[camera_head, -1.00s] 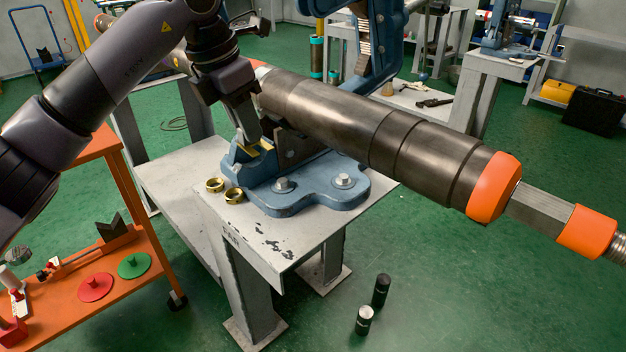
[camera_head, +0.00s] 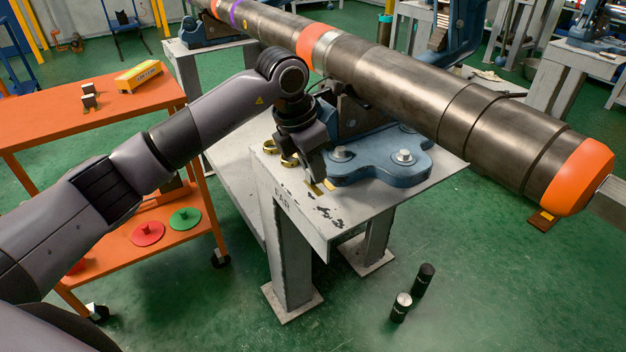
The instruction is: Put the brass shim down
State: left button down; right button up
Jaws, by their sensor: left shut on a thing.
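My left gripper (camera_head: 320,182) points down at the front edge of the blue vise base (camera_head: 375,165), low over the grey stand top. It is shut on the brass shim (camera_head: 314,187), of which only a small yellow piece shows at the fingertips. Whether the shim touches the stand top (camera_head: 345,212) I cannot tell. Most of the shim is hidden by the fingers. My right gripper is out of view.
A long dark pipe (camera_head: 400,75) with an orange end runs overhead across the vise. An orange cart (camera_head: 95,115) stands at left. Two black cylinders (camera_head: 423,280) stand on the floor.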

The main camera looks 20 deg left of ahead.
aim_at(308, 181)
pick_arm(q)
notch_tip(308, 181, down, 3)
jog(key=shift+f, duration=0.25)
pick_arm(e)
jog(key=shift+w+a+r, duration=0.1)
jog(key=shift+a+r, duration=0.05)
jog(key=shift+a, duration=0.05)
pick_arm(q)
jog(key=shift+f+b, duration=0.2)
jog(key=shift+b, duration=0.15)
jog(key=c, duration=1)
grip_release()
jog(key=shift+r, duration=0.2)
